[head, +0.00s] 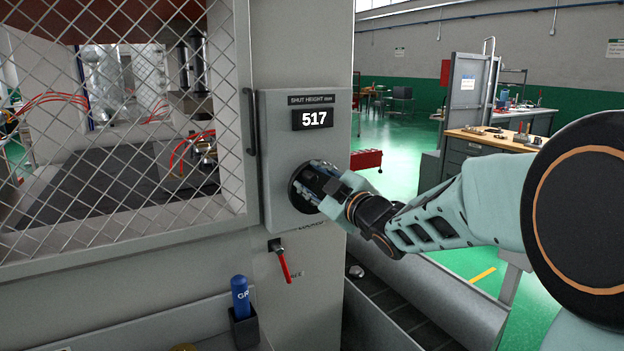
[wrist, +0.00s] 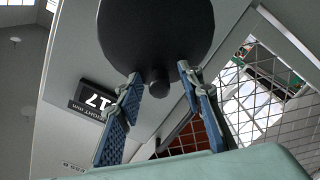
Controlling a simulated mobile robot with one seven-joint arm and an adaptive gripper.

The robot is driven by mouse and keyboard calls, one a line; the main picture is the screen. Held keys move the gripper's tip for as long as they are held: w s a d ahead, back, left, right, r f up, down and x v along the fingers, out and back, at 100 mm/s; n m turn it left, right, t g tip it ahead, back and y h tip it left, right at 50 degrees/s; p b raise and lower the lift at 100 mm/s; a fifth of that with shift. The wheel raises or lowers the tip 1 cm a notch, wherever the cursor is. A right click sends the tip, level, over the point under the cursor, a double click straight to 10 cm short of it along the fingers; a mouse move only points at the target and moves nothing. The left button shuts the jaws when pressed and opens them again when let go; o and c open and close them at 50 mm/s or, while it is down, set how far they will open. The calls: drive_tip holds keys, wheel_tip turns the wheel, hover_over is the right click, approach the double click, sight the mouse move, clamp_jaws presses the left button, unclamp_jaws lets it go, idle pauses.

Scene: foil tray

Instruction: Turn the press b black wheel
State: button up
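The black wheel (head: 296,196) is mounted on a grey panel under a "SHUT HEIGHT mm" display (head: 313,118) reading 517. In the head view my gripper covers most of the wheel. In the wrist view the wheel is a dark disc (wrist: 155,32) with a short round knob (wrist: 158,84) standing out from its lower edge. My gripper (head: 318,183) is at the wheel's face. In the wrist view its two blue-padded fingers (wrist: 159,76) are spread to either side of the knob, with gaps showing, so it looks open and not clamped.
A mesh guard (head: 110,190) with a black vertical handle (head: 250,122) is left of the panel. A red lever (head: 283,264) hangs below it. A blue bottle (head: 240,294) stands in a holder at lower left. A workbench (head: 478,140) and green floor are behind at right.

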drive_tip(key=v, duration=0.7)
drive_tip(key=shift+s+d, duration=0.15)
drive_tip(key=shift+s, duration=0.05)
